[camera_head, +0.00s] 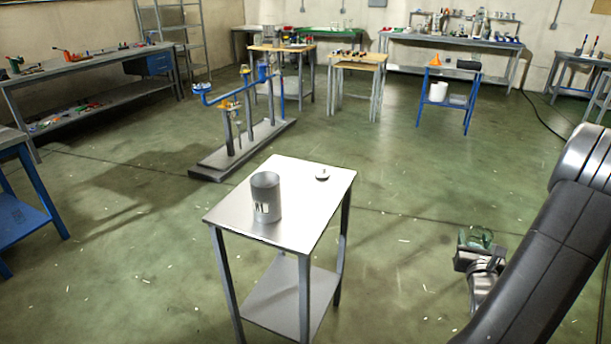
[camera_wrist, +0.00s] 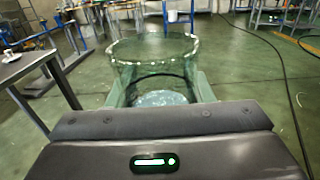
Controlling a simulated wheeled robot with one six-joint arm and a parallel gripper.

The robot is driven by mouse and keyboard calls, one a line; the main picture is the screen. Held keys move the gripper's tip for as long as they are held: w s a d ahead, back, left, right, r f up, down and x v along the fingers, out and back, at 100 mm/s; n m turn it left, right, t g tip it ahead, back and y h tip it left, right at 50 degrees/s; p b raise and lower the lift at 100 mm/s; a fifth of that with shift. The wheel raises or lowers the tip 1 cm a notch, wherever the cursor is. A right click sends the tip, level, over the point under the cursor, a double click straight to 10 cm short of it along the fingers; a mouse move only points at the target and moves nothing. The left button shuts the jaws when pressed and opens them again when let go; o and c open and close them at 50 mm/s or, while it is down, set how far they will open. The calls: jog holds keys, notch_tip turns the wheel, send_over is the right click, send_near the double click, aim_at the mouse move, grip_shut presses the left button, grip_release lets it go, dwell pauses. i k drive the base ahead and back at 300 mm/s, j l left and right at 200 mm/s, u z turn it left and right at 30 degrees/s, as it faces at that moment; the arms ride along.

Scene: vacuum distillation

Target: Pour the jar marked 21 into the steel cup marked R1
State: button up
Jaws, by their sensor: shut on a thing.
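The steel cup marked R1 (camera_head: 265,198) stands upright on the small metal table (camera_head: 305,190), towards its left side; its dark marking faces me but is hard to read. My gripper (camera_head: 472,248) is at the right, apart from the table and lower than its top in the picture. It is shut on a greenish glass jar (camera_head: 481,237). In the wrist view the jar (camera_wrist: 155,55) sits between my gripper's fingers (camera_wrist: 158,92), with its round rim towards the far side. Something pale shows inside or through its base. No number is visible on the jar.
A small light lid-like object (camera_head: 322,174) lies at the table's far right. A stand with blue and orange parts (camera_head: 243,135) is behind the table. Benches line the walls. A blue side table (camera_head: 447,98) stands at the back right. Open floor lies between table and gripper.

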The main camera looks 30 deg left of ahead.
aim_at(265, 187)
jog(key=k+j+z, duration=0.15)
jog(key=z, duration=0.85)
jog(key=k+j+z, duration=0.15)
jog(key=k+z, duration=0.15)
jog(key=z, duration=0.15)
jog(key=k+j+z, duration=0.1)
jog(key=k+z, duration=0.2)
jog(key=z, duration=0.15)
jog(key=k+j+u, duration=0.15)
jog(key=k+u, duration=0.45)
jog(key=u, duration=0.4)
jog(key=k+j+u, duration=0.1)
jog(key=u, duration=0.4)
